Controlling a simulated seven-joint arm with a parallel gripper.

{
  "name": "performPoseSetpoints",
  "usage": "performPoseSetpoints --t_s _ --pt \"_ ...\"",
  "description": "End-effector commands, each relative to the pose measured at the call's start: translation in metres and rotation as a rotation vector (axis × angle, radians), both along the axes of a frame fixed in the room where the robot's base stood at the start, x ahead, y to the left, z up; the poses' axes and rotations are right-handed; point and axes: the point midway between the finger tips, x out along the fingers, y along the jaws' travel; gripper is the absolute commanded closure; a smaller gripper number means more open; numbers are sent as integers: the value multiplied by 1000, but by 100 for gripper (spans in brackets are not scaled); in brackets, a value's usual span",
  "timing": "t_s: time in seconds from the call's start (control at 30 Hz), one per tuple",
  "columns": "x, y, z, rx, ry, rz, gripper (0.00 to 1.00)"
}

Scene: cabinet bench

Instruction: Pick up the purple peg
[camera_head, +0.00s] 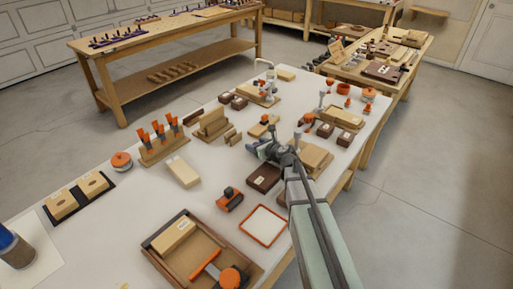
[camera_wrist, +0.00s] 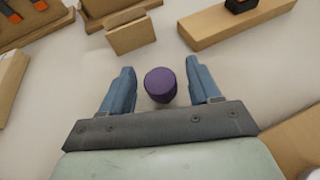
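The purple peg (camera_wrist: 160,84) stands on the white bench top in the wrist view, with its round top facing the camera. My gripper (camera_wrist: 160,80) is open, with one blue-grey finger on each side of the peg and a visible gap on both sides. In the head view my gripper (camera_head: 258,148) is low over the middle of the bench, and I cannot make out the peg there.
A small wooden block (camera_wrist: 130,33) and a long wooden block (camera_wrist: 235,22) lie just beyond the fingers. A dark brown box (camera_head: 264,178) sits close to my gripper. An orange-rimmed white tray (camera_head: 263,226) and a wooden tray (camera_head: 155,243) lie nearer. Bare bench shows around the peg.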

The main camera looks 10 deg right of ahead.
Motion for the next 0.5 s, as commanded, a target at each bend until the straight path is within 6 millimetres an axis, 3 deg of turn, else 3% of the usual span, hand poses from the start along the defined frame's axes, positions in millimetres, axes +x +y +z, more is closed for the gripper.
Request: performPoseSetpoints --t_s 0.07,0.5 --pt "0 0 0 0 0 0 46" --pt "0 0 0 0 0 0 88"
